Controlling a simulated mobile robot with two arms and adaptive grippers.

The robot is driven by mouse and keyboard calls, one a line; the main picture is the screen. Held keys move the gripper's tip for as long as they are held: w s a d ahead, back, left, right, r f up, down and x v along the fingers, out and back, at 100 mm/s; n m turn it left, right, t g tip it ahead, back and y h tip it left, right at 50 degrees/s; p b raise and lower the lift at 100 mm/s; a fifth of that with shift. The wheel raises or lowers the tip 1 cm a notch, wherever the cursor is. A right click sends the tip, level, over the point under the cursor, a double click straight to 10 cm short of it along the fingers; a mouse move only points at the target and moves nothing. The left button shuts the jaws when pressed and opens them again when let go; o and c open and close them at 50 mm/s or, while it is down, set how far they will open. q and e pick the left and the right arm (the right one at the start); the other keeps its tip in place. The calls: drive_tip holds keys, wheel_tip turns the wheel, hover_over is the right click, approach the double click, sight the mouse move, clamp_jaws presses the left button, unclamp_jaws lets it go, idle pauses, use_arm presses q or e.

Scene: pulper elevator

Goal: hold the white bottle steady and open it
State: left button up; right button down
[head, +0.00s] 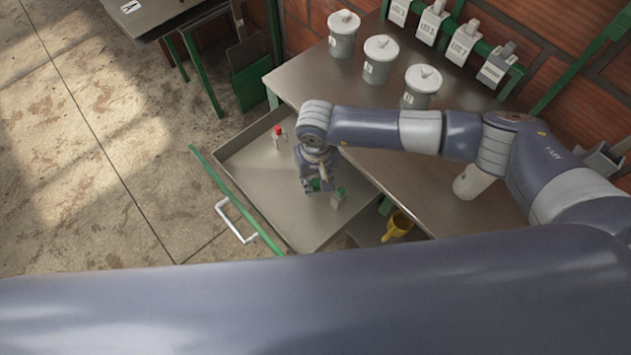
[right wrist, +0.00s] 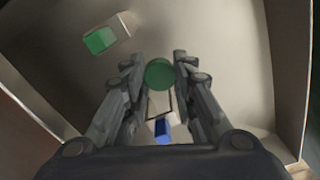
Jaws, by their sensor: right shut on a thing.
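In the head view my right gripper (head: 316,187) reaches down into the open metal drawer (head: 262,178). It is shut on a green-capped bottle, whose round green cap (right wrist: 160,73) sits between the fingers in the right wrist view. The fingers and the viewing angle hide its body, so I cannot tell its colour. A second green-capped container (head: 338,199) is close beside the gripper; a green-ended one (right wrist: 100,40) shows at upper left in the wrist view. A small pale bottle with a red cap (head: 278,137) stands near the drawer's far corner. My left gripper is out of view.
Lidded jars (head: 381,58) stand along the back of the metal bench (head: 318,88). A pale cylinder (head: 471,183) is under my right arm. A yellow mug (head: 397,226) is right of the drawer. A blue-and-white object (right wrist: 163,128) shows below the fingers. The drawer's left floor is clear.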

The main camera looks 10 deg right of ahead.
sight(316, 184)
wheel_tip(316, 184, down, 4)
drive_tip(key=shift+r+p, duration=0.1)
drive_tip(key=shift+p, duration=0.2)
drive_tip(key=shift+f, duration=0.2)
drive_tip(key=c, duration=1.3)
unclamp_jaws()
drive_tip(key=shift+r, duration=0.15)
